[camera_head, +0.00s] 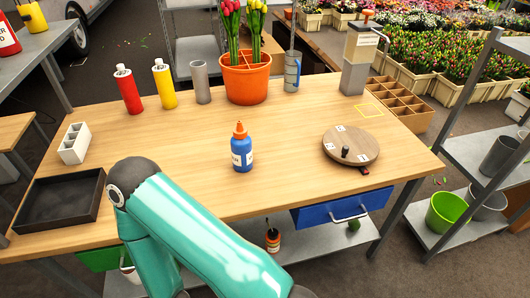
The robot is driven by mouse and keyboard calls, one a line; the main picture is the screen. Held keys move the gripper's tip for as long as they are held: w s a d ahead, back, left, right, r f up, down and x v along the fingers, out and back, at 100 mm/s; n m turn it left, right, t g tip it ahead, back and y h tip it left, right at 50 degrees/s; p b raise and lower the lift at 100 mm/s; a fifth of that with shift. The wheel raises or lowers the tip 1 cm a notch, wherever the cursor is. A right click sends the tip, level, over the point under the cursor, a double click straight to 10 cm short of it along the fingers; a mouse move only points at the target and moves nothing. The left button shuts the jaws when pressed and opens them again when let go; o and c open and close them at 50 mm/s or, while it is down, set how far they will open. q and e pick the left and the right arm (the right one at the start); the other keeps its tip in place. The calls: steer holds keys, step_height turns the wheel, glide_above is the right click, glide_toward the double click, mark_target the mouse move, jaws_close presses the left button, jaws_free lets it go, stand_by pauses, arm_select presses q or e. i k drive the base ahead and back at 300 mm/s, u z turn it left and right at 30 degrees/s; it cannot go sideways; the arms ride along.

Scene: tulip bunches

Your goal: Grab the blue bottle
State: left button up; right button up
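The blue bottle (242,153) stands upright on the wooden table (290,125), near its middle. It has an orange cap and a white label. One of my teal arms rises in the foreground at the lower left of the view, to the left of and in front of the bottle. Neither of my grippers shows in the view. Nothing touches the bottle.
A red bottle (128,89), a yellow bottle (164,84), a grey cup (201,82) and an orange tulip pot (245,80) stand behind. A round wooden turntable (351,145) is right; a black tray (58,202) is left. The tabletop around the blue bottle is clear.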

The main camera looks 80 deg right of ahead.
mark_target(241, 151)
steer(key=z, duration=0.15)
steer(key=k, duration=1.7)
steer(key=z, duration=0.65)
steer(key=i, duration=1)
steer(key=u, duration=0.05)
